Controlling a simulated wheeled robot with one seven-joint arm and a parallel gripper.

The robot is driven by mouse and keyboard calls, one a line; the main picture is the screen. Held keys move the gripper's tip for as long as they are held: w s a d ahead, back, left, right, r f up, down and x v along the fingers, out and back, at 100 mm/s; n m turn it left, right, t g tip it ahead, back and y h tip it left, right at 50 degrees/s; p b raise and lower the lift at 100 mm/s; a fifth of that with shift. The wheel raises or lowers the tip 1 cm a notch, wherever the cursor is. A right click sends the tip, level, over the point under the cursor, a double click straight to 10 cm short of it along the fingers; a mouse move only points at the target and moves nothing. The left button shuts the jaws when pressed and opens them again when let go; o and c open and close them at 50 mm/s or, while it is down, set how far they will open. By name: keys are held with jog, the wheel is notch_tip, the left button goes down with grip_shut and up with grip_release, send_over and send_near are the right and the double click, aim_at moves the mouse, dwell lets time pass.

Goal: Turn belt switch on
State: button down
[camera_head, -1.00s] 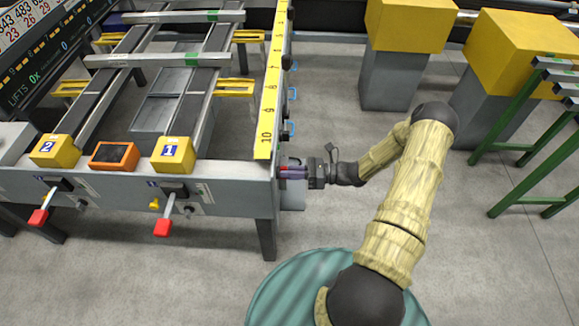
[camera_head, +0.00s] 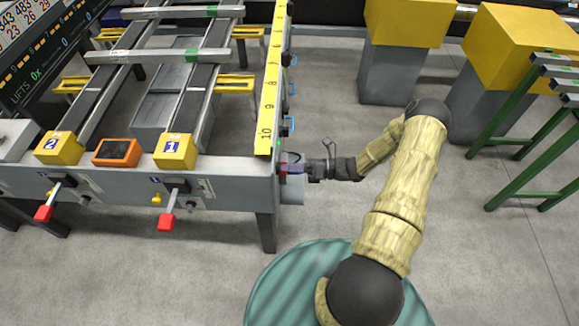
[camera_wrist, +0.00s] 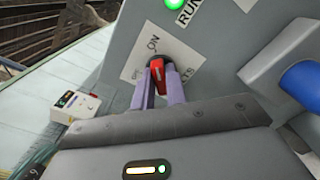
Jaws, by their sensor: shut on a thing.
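The belt switch (camera_wrist: 156,70) has a small red handle on a white label plate in the wrist view. The plate reads ON near the top, with smaller, unclear lettering at its sides. The handle stands nearly upright in the picture, its tip just below the ON word. My gripper (camera_wrist: 160,87) has its two purple fingers on either side of the handle, shut on it. In the head view my gripper (camera_head: 291,168) is at the right end face of the runout table (camera_head: 230,187); the switch is hidden there.
A green lamp (camera_wrist: 173,4) glows beside a RUN label. A blue-ended part (camera_wrist: 300,82) sits right of the switch. Red-handled levers (camera_head: 167,222) are on the table's front. A yellow-topped block (camera_head: 405,28) stands behind my arm. Open floor lies right of the table.

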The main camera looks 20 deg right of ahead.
jog(key=shift+s+d+f, duration=0.1)
jog(key=shift+d+f, duration=0.05)
jog(key=c, duration=1.4)
grip_release()
jog(key=shift+c, duration=0.2)
jog(key=b+v, duration=0.1)
jog(key=v, duration=1.6)
jog(key=shift+d+b, duration=0.15)
jog(key=shift+b, duration=0.25)
